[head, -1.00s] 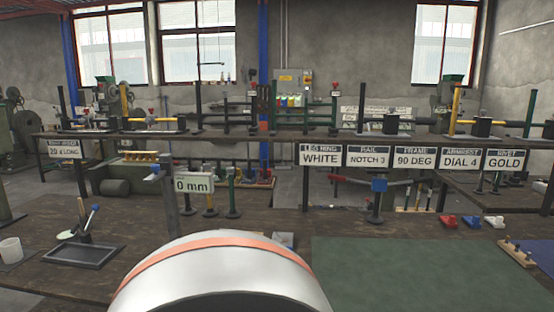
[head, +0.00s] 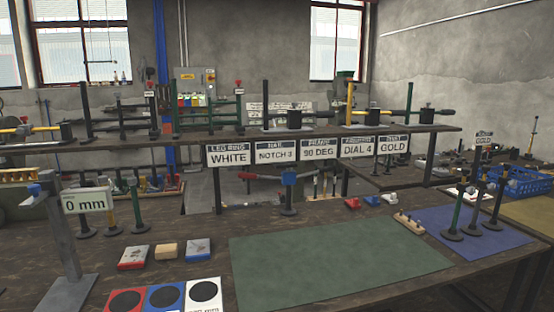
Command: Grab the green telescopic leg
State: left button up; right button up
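Two dark green upright legs with round black feet show in the head view. Another green leg (head: 457,213) stands on the blue mat (head: 428,216) at the right, close to two darker legs (head: 474,204). I cannot tell which green one the task means. Neither of my grippers is in view.
A green mat (head: 335,262) lies clear in the middle of the bench. A grey stand with a 0 mm sign (head: 87,200) is at left, near small boxes (head: 165,251) and coloured cards (head: 164,296). A blue crate (head: 525,182) is at far right.

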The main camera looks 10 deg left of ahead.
aim_at(451, 234)
jog(key=u, duration=0.6)
jog(key=z, duration=1.45)
jog(key=i+l+z, duration=0.1)
jog(key=i+l, duration=0.05)
jog(key=i, duration=0.1)
